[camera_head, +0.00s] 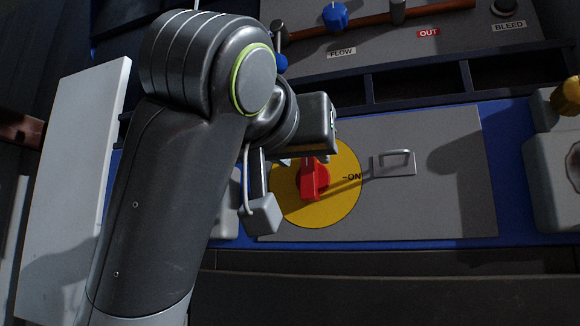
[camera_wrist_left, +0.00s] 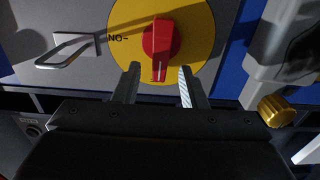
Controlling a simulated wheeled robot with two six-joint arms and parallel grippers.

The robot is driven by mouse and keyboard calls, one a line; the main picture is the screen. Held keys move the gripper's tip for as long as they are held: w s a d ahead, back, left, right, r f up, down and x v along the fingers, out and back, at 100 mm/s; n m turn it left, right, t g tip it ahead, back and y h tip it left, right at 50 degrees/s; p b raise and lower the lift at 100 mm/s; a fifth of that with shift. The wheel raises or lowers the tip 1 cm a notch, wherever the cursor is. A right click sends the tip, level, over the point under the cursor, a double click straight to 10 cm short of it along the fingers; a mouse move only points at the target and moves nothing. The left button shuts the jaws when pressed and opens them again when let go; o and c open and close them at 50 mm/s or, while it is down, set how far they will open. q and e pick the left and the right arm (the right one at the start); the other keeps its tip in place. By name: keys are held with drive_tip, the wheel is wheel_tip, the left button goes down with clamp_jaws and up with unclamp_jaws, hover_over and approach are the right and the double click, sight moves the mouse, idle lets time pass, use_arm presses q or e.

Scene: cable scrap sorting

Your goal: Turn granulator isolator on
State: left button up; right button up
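The isolator is a red rotary knob (camera_head: 312,182) on a yellow round plate (camera_head: 345,205), mounted on a grey panel. "ON" is printed at the right of the plate in the head view. In the wrist view the red knob (camera_wrist_left: 160,40) has its handle and white line toward the bottom, about a quarter turn from the "ON" mark at the left. My left gripper (camera_wrist_left: 159,72) is open; its fingertips lie either side of the handle's end, with visible gaps. I cannot tell how deep they reach. In the head view the left gripper (camera_head: 290,172) partly covers the plate. My right gripper is out of view.
A metal handle (camera_head: 393,161) sticks out of the panel right of the plate. A yellow knob (camera_head: 567,97) on a pale box stands at the far right. Above are a blue FLOW knob (camera_head: 335,16) and a BLEED button (camera_head: 504,7). A white board (camera_head: 75,170) stands left.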

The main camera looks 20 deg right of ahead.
use_arm(q)
drive_tip(key=shift+x, duration=1.3)
clamp_jaws()
